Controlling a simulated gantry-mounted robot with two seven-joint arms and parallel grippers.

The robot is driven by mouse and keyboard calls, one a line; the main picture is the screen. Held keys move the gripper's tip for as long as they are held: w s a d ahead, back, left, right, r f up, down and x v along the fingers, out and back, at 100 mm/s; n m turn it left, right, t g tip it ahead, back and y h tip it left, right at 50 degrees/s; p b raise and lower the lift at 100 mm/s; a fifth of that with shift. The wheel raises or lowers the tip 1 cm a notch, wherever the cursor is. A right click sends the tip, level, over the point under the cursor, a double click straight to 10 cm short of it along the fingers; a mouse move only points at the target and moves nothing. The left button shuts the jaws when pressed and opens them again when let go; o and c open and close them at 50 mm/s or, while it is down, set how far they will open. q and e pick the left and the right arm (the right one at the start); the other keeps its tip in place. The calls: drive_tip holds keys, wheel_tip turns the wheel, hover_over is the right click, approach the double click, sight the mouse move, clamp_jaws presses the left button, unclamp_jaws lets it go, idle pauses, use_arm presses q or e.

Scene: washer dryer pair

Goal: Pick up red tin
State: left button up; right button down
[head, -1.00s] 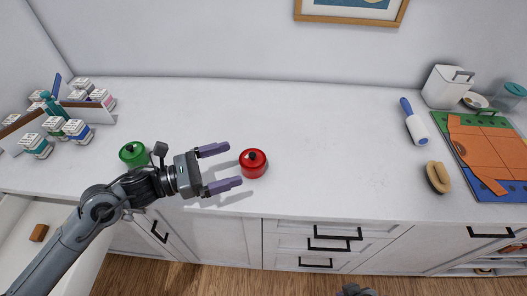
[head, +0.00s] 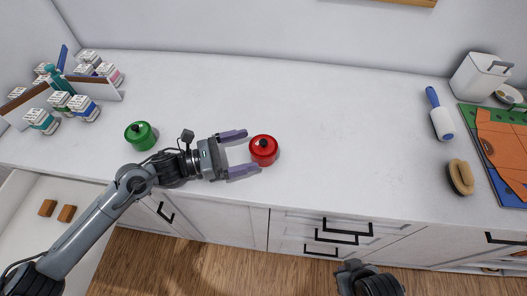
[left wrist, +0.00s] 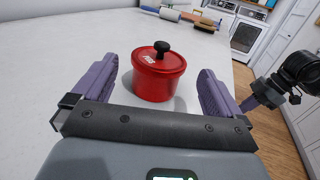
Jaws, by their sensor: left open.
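The red tin (head: 264,151), a round lidded pot with a black knob, stands upright on the white counter. It also shows in the left wrist view (left wrist: 158,78). My left gripper (head: 251,151) is open, its purple fingers level with the counter, pointing right at the tin. The tin is at the fingertips; in the left wrist view it lies between the two fingers with a gap on each side. My right gripper shows only partly at the right of the left wrist view (left wrist: 250,102); its jaw opening is unclear.
A similar green tin (head: 140,135) stands left, behind my left arm. Small labelled jars and a rack (head: 95,88) are at the far left. An open drawer (head: 40,190) is at front left. A lint roller (head: 441,116) and brush (head: 461,177) lie right. Counter behind the tin is clear.

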sight(261, 146)
use_arm(q)
drive_tip(key=shift+x, duration=3.15)
drive_tip(key=shift+c, duration=0.3)
drive_tip(key=c, duration=0.9)
drive_tip(key=shift+r, duration=0.15)
